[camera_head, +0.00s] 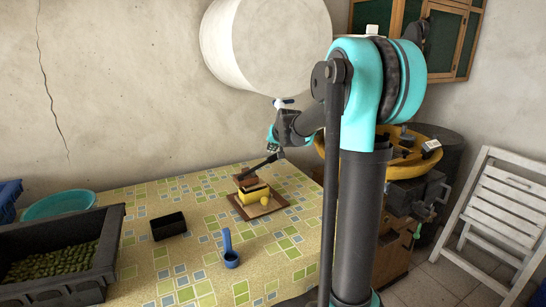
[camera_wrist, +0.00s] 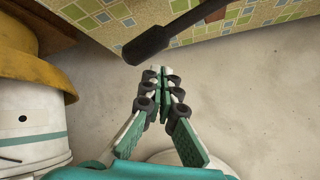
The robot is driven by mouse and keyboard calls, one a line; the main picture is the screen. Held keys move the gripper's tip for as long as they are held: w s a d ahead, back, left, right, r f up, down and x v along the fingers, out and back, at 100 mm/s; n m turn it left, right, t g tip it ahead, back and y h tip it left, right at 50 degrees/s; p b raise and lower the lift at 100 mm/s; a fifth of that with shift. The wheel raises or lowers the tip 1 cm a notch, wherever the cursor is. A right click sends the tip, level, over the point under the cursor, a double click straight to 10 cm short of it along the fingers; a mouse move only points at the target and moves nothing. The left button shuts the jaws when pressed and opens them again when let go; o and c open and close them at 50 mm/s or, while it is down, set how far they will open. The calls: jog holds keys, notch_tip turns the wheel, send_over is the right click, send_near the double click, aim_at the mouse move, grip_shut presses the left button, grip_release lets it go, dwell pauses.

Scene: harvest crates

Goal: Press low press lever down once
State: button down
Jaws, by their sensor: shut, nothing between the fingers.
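The press (camera_head: 254,190) is a small brown and yellow device on a brown board on the patterned table. Its dark lever (camera_head: 258,165) slants up to the right from the press. In the wrist view the thick dark lever end (camera_wrist: 150,44) lies just beyond my fingertips, with a small gap in the picture. My gripper (camera_wrist: 164,72) is shut with nothing between its fingers. In the head view my gripper (camera_head: 279,152) is small and dark, close to the lever's raised end. I cannot tell whether they touch.
A black crate of green olives (camera_head: 112,225) stands at the left by a teal basin (camera_head: 58,204). A black box (camera_head: 168,226) and a blue scoop (camera_head: 228,248) lie on the table (camera_head: 190,285). A yellow-rimmed machine (camera_head: 420,140) and white chair (camera_head: 500,205) stand right.

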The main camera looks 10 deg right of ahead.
jog(key=shift+f, duration=0.1)
jog(key=shift+d+f, duration=0.15)
jog(key=shift+f, duration=0.15)
notch_tip(320, 180, down, 7)
jog(key=d, duration=0.1)
jog(key=shift+w+d, duration=0.4)
dwell(6.8)
